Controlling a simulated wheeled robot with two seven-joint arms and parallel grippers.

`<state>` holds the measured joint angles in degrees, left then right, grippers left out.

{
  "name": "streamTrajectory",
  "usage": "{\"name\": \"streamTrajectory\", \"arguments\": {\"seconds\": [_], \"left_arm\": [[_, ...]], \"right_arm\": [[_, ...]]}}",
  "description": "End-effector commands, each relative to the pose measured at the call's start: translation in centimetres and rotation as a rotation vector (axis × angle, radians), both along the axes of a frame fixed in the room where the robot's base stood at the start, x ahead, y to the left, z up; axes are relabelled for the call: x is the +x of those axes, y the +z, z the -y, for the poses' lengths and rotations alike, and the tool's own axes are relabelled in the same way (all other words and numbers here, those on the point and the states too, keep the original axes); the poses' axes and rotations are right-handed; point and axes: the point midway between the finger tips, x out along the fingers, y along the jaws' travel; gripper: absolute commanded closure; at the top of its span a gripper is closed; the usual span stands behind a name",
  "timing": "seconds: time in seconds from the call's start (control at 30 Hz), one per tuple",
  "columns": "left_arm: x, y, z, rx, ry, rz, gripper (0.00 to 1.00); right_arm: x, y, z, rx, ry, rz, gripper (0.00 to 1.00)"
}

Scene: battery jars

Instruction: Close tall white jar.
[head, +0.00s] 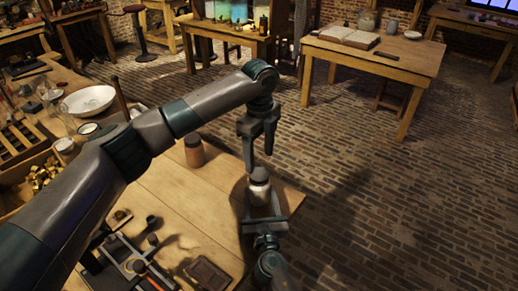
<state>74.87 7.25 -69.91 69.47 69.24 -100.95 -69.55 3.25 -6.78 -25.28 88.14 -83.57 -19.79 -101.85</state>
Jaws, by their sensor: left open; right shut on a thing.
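A pale jar (259,191) with a darker band at its top stands upright near the right edge of the wooden table. Whether a lid sits on it is too small to tell. My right gripper (262,206) comes from below in the head view and is shut on this jar, one finger on each side. My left gripper (260,160) is open and points down just above the jar's top, with nothing seen between its fingers. A brownish jar (194,152) with a dark top stands apart, to the left and farther back.
The wooden table (190,210) is clear between the two jars. Tools and a dark tray (208,273) lie at the front left. A white bowl (90,101) and glassware are at the far left. Brick floor lies beyond the table's right edge.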

Motion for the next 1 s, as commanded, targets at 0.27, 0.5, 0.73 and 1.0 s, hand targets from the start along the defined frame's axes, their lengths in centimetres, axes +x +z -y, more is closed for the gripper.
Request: {"name": "streamTrajectory", "arguments": {"seconds": [0.27, 0.5, 0.73, 1.0], "left_arm": [[0.01, 0.29, -0.02, -0.001, 0.411, 0.000, 0.38], [0.02, 0.53, -0.03, -0.001, 0.769, 0.001, 0.38], [0.00, 0.73, -0.04, 0.000, 1.111, 0.000, 0.38], [-0.03, 0.97, -0.04, -0.001, 1.513, -0.001, 0.38]], "right_arm": [[-0.01, -0.03, 0.01, 0.000, 0.000, 0.000, 1.00], [-0.01, -0.03, 0.01, 0.000, 0.000, 0.000, 1.00], [-0.01, -0.03, 0.01, 0.000, 0.000, 0.000, 1.00], [-0.01, -0.02, 0.00, 0.000, 0.000, 0.000, 1.00]]}}
